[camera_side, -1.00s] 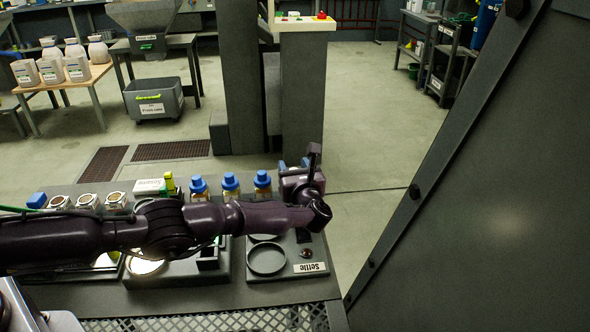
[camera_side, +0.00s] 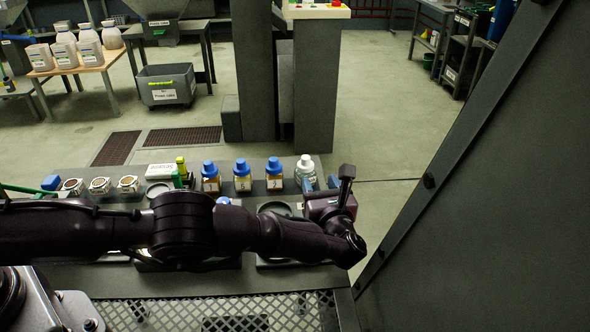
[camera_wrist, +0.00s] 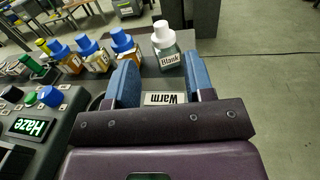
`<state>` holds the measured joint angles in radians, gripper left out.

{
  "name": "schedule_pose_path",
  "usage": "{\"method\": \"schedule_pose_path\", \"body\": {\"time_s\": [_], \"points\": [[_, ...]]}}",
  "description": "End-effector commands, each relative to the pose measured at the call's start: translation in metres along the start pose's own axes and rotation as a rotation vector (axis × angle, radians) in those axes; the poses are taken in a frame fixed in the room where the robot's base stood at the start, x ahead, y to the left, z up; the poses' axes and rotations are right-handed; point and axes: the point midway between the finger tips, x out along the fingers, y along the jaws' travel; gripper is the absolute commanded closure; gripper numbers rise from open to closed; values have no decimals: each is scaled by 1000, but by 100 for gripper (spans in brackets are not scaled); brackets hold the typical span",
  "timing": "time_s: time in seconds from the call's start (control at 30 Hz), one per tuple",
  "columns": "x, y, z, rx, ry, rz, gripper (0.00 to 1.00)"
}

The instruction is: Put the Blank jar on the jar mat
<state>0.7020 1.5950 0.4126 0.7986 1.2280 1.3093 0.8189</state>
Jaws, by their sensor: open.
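The Blank jar, clear with a white cap and a "Blank" label, stands upright at the right end of the row of jars in the side view (camera_side: 306,174). In the wrist view the Blank jar (camera_wrist: 168,58) is just beyond my fingertips, between their lines and apart from them. My gripper (camera_wrist: 161,75) is open and empty, its two blue fingers apart. In the side view my gripper (camera_side: 320,187) is close to the jar on its near side, partly covering it. I cannot tell which surface is the jar mat.
Several blue-capped jars (camera_side: 243,176) stand in a row left of the Blank jar. A lit "Haze" panel (camera_wrist: 29,127) is at left. A round dish (camera_side: 274,208) is partly behind my arm. Open floor lies right of the bench.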

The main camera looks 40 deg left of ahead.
Motion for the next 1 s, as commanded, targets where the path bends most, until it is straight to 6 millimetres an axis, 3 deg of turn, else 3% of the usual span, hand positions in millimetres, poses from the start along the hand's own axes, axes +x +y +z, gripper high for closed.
{"method": "schedule_pose_path", "body": {"time_s": [0.27,0.37,0.47,0.6,0.73,0.87,1.0], "points": [[0,1,2,-6,4,6,52],[8,4,15,-44,31,41,52],[26,16,42,-137,104,127,52],[53,52,95,-349,259,306,52],[65,92,140,-563,399,465,52],[64,134,180,-780,529,609,52],[50,180,217,-1015,656,748,52]]}}
